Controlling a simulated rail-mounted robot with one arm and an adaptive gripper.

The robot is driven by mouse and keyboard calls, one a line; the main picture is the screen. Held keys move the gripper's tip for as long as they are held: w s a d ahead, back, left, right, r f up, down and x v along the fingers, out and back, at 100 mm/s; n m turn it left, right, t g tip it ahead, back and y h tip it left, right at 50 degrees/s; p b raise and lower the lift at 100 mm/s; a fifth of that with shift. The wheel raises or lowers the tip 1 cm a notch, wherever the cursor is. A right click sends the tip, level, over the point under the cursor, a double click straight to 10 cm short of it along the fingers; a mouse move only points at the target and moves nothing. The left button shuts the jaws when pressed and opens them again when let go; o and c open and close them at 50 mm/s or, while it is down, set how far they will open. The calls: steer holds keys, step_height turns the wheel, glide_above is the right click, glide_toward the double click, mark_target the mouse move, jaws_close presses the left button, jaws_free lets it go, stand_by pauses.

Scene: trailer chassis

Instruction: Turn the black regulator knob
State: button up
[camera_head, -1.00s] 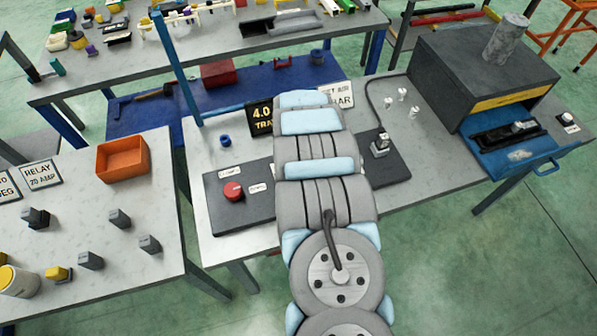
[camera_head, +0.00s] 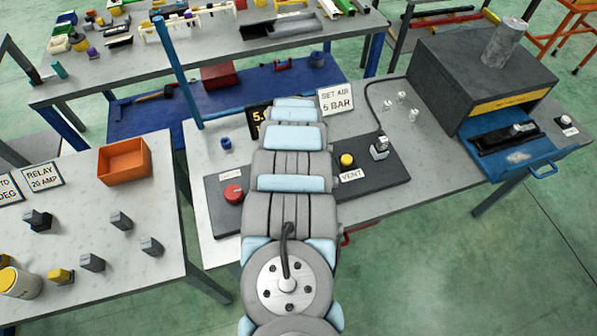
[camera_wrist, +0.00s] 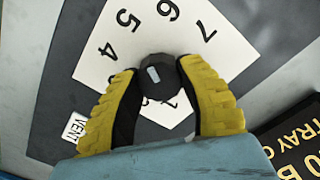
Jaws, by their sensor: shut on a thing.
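In the wrist view, the black regulator knob (camera_wrist: 158,85) sits over a white dial plate (camera_wrist: 115,45) with numbers including 4, 5, 6 and 7. My gripper (camera_wrist: 160,72) has its two yellow fingers on either side of the knob and is shut on it. A light mark shows on the knob's top. In the head view my arm hides the knob and the gripper. A dark display (camera_head: 258,118) shows a 5 at its visible edge. A sign (camera_head: 336,97) beside it reads "SET AIR 5 BAR".
The dark panel (camera_head: 385,168) carries a red knob (camera_head: 233,193) left of my arm, and a yellow button (camera_head: 346,160) near a "VENT" label (camera_head: 352,175) right of it. A metal fitting (camera_head: 379,148) stands farther right. A dark box (camera_head: 470,75) with an open blue drawer (camera_head: 540,150) stands beyond.

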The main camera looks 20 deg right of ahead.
steer(key=m, duration=0.3)
steer(key=shift+m+p, duration=0.3)
steer(key=m, duration=0.3)
steer(key=shift+f+m, duration=0.15)
steer(key=shift+m, duration=0.15)
steer(key=m+b, duration=0.1)
steer(key=m, duration=0.2)
steer(key=shift+m, duration=0.3)
steer(key=shift+m+b, duration=0.85)
steer(key=shift+m, duration=0.75)
steer(key=o, duration=1.2)
steer(key=shift+o, duration=0.2)
steer(key=shift+r, duration=0.2)
